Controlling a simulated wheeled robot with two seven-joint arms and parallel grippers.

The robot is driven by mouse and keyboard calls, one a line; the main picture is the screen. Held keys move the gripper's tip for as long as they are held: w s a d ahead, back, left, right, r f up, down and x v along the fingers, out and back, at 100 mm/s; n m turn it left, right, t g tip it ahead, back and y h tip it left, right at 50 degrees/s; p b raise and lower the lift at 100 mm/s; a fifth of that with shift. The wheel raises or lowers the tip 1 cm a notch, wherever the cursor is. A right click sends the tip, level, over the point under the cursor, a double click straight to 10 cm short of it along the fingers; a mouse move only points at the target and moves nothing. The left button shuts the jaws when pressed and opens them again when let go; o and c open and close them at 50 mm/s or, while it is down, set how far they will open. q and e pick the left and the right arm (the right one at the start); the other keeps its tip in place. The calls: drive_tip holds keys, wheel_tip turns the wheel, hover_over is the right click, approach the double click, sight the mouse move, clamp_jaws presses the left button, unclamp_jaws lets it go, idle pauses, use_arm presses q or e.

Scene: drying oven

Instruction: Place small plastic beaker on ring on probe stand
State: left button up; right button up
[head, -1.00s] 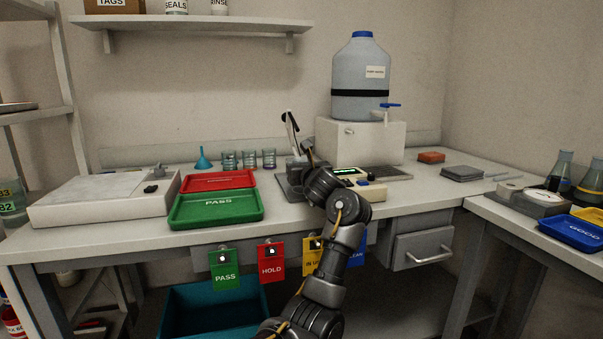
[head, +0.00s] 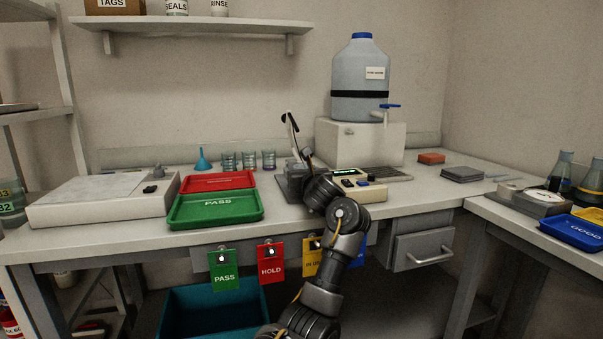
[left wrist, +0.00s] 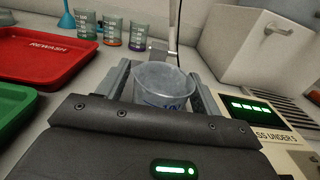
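The small plastic beaker (left wrist: 163,88), clear with blue marks, stands roughly upright between the two fingers of my left gripper (left wrist: 162,92) in the left wrist view. The fingers lie close against both its sides and appear shut on it. In the head view my left gripper (head: 303,177) is over the base of the probe stand and mostly hides the beaker. The probe stand (head: 291,132) rises behind the gripper, and its post also shows in the left wrist view (left wrist: 175,22). The ring is hidden, so I cannot tell whether the beaker touches it. My right gripper is not in view.
A meter (head: 357,184) with a green display stands right of the gripper. A red tray (head: 218,181) and green tray (head: 215,211) lie left. Several glass beakers (head: 249,159) and a blue funnel (head: 203,160) stand behind. A white block (head: 362,142) carries a large water jug (head: 360,75).

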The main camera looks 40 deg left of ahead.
use_arm(q)
drive_tip(key=shift+r, duration=0.2)
drive_tip(key=shift+d+r+p, duration=0.1)
drive_tip(key=shift+d+p, duration=0.05)
drive_tip(key=shift+p, duration=0.15)
drive_tip(key=p+v, duration=0.1)
drive_tip(key=v, duration=1)
drive_tip(key=shift+s+d, duration=0.3)
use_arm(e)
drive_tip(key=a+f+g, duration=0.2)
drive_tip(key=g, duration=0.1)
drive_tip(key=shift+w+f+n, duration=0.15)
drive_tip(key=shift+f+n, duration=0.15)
